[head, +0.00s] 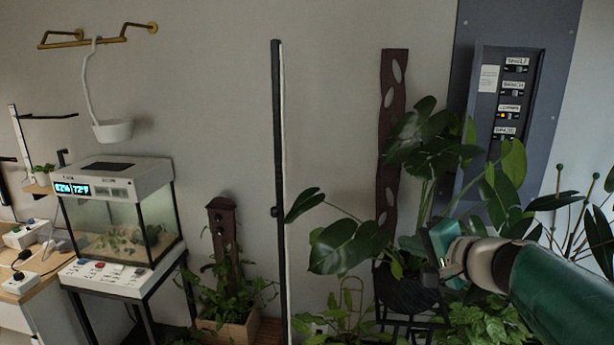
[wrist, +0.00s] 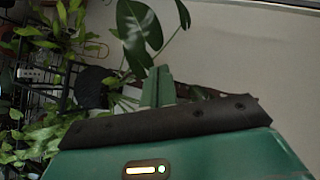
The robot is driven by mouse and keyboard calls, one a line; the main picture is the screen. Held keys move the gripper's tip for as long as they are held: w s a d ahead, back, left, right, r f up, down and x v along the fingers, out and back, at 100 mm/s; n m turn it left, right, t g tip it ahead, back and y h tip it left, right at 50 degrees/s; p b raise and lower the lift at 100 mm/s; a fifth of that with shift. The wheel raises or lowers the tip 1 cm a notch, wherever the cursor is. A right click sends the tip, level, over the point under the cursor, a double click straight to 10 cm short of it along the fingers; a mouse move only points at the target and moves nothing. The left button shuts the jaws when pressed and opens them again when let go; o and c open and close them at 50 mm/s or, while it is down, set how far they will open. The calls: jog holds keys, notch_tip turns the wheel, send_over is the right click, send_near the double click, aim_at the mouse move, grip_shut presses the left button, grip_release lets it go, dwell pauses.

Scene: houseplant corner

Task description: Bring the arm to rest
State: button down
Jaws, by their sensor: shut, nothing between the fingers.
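My green and beige arm reaches in from the lower right of the head view. My gripper (head: 438,243) is at its end, in front of the large-leaved plant (head: 425,140). In the wrist view the two green fingers of my gripper (wrist: 158,86) are together with nothing between them. In that view they point toward a big dark leaf (wrist: 138,28) and the pale wall; I cannot tell how far off the leaf is.
A dark breaker panel (head: 505,115) hangs on the wall above my arm. A tall dark pole (head: 279,190) stands mid-view. A glass terrarium (head: 120,215) and a wooden planter (head: 228,330) are at left. Foliage crowds around my gripper; the upper middle wall is clear.

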jog(key=s+a+f+n+g+h, duration=0.1)
jog(key=s+a+f+n+g, duration=0.25)
jog(key=s, duration=0.25)
jog(key=s+a+f+n+g, duration=0.2)
jog(key=s+a+f, duration=0.15)
jog(key=s, duration=0.35)
jog(key=s+d+f+n+h, duration=0.1)
jog(key=s+f+n+h, duration=0.1)
jog(key=s, duration=0.2)
jog(key=s+d+f+n+g+h, duration=0.1)
jog(key=s+d+f+h, duration=0.1)
jog(key=s+h, duration=0.1)
jog(key=shift+s+f+n+h, duration=0.3)
jog(key=shift+s+f+n, duration=0.05)
jog(key=shift+s, duration=0.5)
jog(key=shift+d+g, duration=0.2)
jog(key=shift+g, duration=0.05)
